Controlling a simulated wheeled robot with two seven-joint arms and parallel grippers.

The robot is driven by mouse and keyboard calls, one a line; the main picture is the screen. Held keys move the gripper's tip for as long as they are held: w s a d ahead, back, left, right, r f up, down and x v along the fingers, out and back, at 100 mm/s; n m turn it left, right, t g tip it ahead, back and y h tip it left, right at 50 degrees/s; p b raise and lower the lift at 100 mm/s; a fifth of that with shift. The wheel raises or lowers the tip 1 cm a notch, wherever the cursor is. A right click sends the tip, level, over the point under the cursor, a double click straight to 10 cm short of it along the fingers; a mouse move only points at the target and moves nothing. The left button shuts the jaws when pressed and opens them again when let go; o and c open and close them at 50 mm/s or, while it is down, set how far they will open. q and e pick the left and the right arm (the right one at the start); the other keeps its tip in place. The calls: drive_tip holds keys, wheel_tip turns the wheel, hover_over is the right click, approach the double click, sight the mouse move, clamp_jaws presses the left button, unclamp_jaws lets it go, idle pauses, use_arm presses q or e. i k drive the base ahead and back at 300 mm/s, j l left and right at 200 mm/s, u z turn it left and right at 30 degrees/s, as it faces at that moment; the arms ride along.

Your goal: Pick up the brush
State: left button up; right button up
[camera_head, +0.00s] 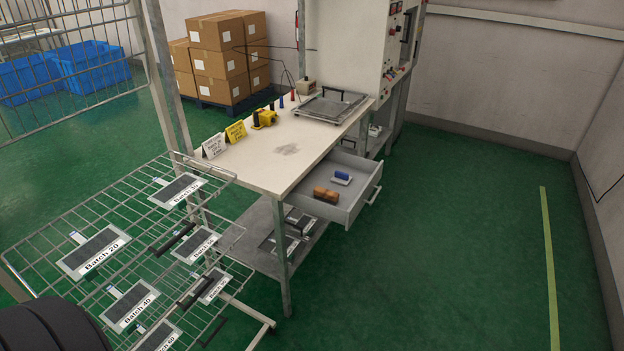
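An open drawer (352,208) sticks out from under the white workbench (262,168), toward the right. In it lie a brown block-like item (326,194) near the front and a smaller item with a blue top and pale underside (342,178) behind it. Either could be the brush; at this size I cannot tell which. The two items lie apart on the drawer floor. Neither of my grippers is in view.
A wire rack (130,228) with several labelled batch films stands at the left. The bench top carries a flat metal frame (331,104), a yellow tool (264,118) and small signs (235,131). Green floor (450,230) right of the drawer is clear.

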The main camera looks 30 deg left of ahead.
sight(320, 193)
drive_tip(key=i+l+u, duration=0.1)
drive_tip(key=u, duration=0.25)
drive_tip(key=l+u, duration=0.15)
drive_tip(key=u, duration=0.2)
drive_tip(key=i+l, duration=0.05)
